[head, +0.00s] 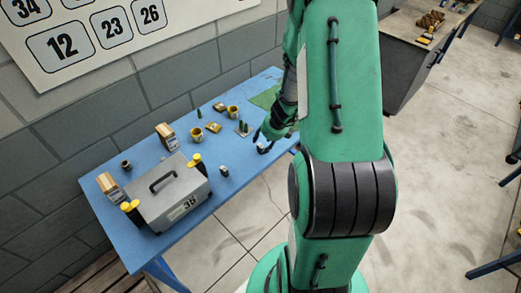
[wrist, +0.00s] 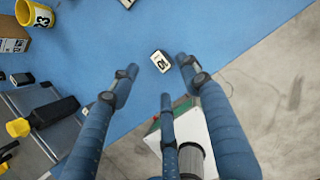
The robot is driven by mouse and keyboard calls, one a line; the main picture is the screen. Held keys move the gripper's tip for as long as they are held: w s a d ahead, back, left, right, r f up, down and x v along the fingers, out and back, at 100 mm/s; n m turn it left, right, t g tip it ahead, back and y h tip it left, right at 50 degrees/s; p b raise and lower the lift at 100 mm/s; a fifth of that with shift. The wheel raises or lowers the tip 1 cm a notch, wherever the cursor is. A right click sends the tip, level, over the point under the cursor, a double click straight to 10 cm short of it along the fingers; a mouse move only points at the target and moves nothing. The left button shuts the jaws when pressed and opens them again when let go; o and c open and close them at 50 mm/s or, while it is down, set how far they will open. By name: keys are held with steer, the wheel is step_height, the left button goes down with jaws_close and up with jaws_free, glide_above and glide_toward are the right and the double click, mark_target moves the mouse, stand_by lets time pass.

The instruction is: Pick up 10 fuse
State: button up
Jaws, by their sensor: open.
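The fuse (wrist: 160,61) is a small dark block with a white face marked 10. It lies on the blue table (wrist: 110,50) near its edge. The fuse appears just beyond the fingertips, between the two outer ones, with no visible contact. In the head view my gripper (head: 268,137) hangs over the right part of the table, partly hidden by my arm.
A grey case (head: 165,213) marked 35 stands at the table's left front, with yellow-topped things beside it. A green mat (head: 264,99) lies at the far end.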

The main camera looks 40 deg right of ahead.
mark_target(260, 147)
steer(key=shift+b+x, duration=1.2)
steer(key=shift+x, duration=1.45)
steer(key=shift+c, duration=0.2)
jaws_close()
